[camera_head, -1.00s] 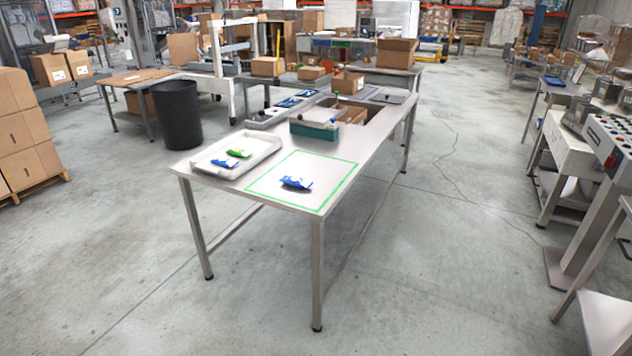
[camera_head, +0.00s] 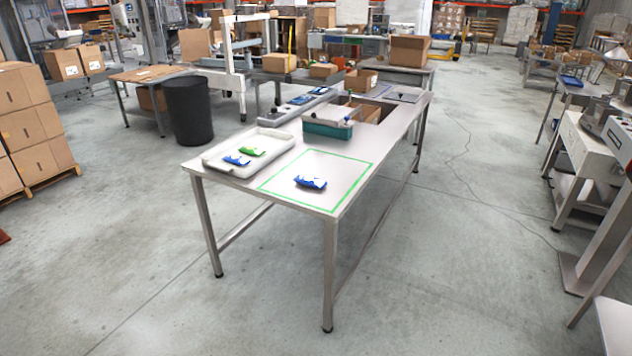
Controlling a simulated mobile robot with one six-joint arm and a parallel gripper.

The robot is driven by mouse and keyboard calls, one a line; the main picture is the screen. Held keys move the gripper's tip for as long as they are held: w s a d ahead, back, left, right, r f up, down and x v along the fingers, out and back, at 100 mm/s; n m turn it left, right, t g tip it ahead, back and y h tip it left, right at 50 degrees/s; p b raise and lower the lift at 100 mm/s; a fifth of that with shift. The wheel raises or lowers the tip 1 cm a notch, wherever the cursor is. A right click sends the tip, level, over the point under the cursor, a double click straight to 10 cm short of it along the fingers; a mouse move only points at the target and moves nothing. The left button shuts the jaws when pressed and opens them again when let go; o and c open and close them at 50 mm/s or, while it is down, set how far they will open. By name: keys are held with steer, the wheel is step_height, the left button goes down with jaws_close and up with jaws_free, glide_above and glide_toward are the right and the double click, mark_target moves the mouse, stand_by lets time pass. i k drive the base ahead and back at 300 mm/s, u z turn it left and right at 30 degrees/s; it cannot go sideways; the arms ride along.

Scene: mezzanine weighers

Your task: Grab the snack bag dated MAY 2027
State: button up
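A blue snack bag (camera_head: 311,182) lies alone inside the green outlined square (camera_head: 340,197) on the near end of the steel table (camera_head: 231,179). A green bag (camera_head: 252,152) and another blue bag (camera_head: 237,160) lie in the white tray (camera_head: 213,160) to its left. The bags are too small here for any date to be read, so I cannot tell which one is marked MAY 2027. My gripper is not in view.
A teal box (camera_head: 328,130) stands behind the square on the table. A black bin (camera_head: 188,110) and stacked cartons (camera_head: 35,130) stand to the left. Weighing equipment (camera_head: 600,140) stands at the right. The floor in front of the table is clear.

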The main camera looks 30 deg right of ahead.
mark_target(305, 180)
steer(key=u, duration=0.05)
steer(key=i, duration=1)
steer(key=z, duration=0.05)
